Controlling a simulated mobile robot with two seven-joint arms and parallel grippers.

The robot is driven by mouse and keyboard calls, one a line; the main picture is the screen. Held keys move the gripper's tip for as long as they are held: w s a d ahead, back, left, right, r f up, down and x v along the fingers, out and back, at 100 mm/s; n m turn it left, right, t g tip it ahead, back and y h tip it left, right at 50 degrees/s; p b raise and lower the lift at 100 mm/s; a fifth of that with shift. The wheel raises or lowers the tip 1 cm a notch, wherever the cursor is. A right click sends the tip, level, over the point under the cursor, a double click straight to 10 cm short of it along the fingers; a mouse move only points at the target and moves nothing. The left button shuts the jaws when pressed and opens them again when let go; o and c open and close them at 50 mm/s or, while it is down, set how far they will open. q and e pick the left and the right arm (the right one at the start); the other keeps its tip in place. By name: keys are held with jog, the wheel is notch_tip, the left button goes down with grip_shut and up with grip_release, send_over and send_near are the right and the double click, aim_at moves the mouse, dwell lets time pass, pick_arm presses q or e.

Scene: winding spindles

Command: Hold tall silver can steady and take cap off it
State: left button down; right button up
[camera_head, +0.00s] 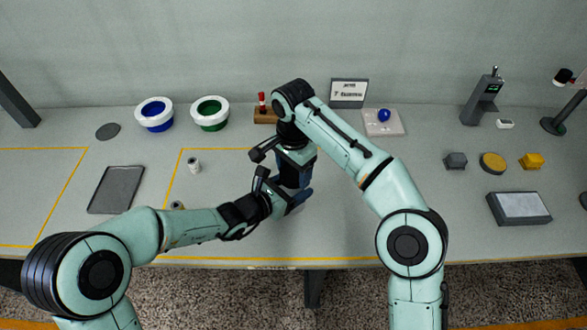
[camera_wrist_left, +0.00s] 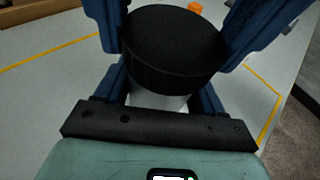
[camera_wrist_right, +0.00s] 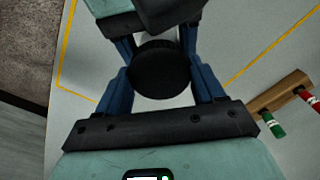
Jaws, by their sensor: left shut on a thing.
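The tall silver can shows as a pale strip under its cap in the left wrist view (camera_wrist_left: 172,103); the arms hide it in the head view. Its wide black cap (camera_wrist_left: 173,48) also shows in the right wrist view (camera_wrist_right: 160,70). My left gripper (camera_head: 296,199) is shut on the can from the near left, below the cap. My right gripper (camera_head: 294,176) comes from above, with its blue fingers on both sides of the cap. I cannot tell whether those fingers press on the cap or stand just clear of it.
A small silver can (camera_head: 193,165) and a dark tray (camera_head: 116,190) are at left. Blue (camera_head: 155,114) and green (camera_head: 210,113) bowls and a wooden rack (camera_head: 265,116) stand behind. A grey-white pad (camera_head: 519,208) lies at right.

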jog(key=n, duration=0.5)
jog(key=shift+s, duration=0.1)
jog(key=n, duration=0.5)
jog(key=o, duration=1.1)
jog(key=shift+o, duration=0.2)
jog(key=shift+a, duration=0.1)
jog(key=shift+a, duration=0.15)
